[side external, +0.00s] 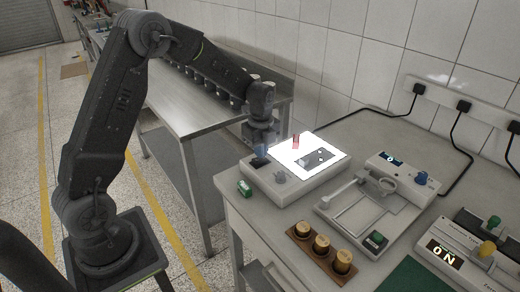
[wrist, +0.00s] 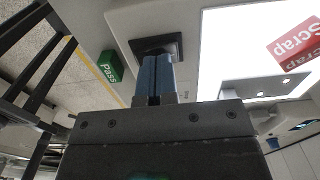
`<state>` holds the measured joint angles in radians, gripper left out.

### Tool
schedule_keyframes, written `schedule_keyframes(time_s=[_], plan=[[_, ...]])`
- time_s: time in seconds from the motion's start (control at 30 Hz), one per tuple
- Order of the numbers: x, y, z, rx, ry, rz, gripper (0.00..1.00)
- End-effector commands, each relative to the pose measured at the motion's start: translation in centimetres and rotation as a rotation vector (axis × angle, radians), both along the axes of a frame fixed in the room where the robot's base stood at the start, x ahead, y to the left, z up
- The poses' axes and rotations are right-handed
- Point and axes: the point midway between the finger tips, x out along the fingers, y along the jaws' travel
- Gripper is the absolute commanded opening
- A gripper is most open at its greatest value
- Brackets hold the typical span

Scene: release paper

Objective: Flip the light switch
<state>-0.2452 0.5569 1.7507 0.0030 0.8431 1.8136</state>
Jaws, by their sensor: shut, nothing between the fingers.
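The light box (side external: 255,176) stands at the near left corner of the bench, and its white panel (side external: 328,149) glows brightly. The panel also shows in the wrist view (wrist: 222,60). The black switch (wrist: 172,43) sits on the box beside the lit panel. My gripper (side external: 261,150) is shut and empty, with its blue fingers (wrist: 154,68) together, pointing down over the switch. The fingertips overlap the near part of the switch in the wrist view; I cannot tell whether they touch it. In the side view they largely hide it.
A green Pass block (side external: 245,187) lies left of the box. A red Scrap block (side external: 296,141) and a dark plate (side external: 317,157) rest on the panel. A wooden holder with brass cylinders (side external: 321,245) and a measuring device (side external: 345,205) stand to the right.

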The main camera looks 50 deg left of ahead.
Motion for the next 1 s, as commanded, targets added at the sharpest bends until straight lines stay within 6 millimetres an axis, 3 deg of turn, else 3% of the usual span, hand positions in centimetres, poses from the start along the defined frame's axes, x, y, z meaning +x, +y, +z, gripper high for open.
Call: schedule_keyframes(time_s=[0.27, 0.7, 1.0], plan=[[0.5, 0.0, 2.5, 0.001, -0.005, 0.0, 0.0], [2.3, 0.0, 11.6, 0.001, -0.003, 0.0, 0.0], [2.7, 0.0, 13.8, 0.0, -0.001, 0.0, 0.0]])
